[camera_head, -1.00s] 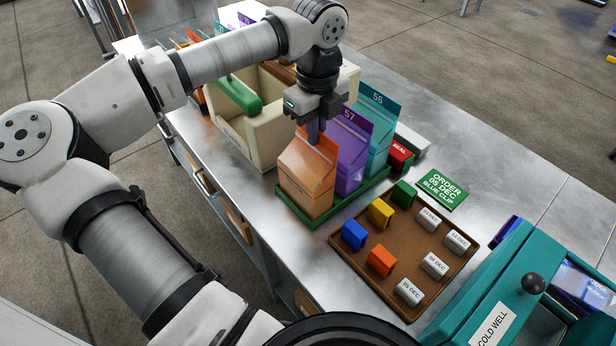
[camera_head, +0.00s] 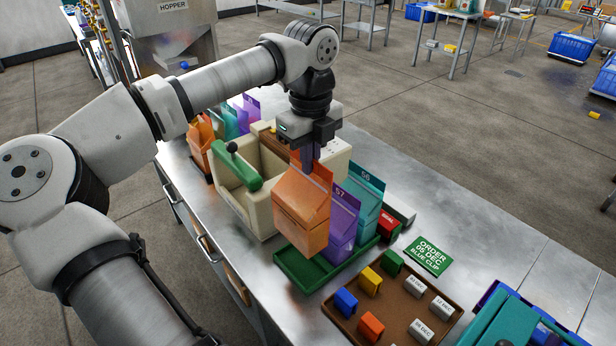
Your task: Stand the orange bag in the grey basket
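The orange bag (camera_head: 302,208) hangs upright below my gripper (camera_head: 309,158), which is shut on its top edge. The bag's bottom is raised above the bare left end of the green tray (camera_head: 294,268). A purple bag marked 57 (camera_head: 343,220) and a teal bag marked 56 (camera_head: 368,205) stand in the tray to its right, partly hidden behind it. I cannot make out a grey basket in this view.
A cream machine with a green handle (camera_head: 237,168) stands close to the left. More bags, including an orange one (camera_head: 200,140), stand beyond it. A brown tray (camera_head: 392,318) of coloured clips and date blocks lies in front. The metal bench (camera_head: 470,220) is clear at right.

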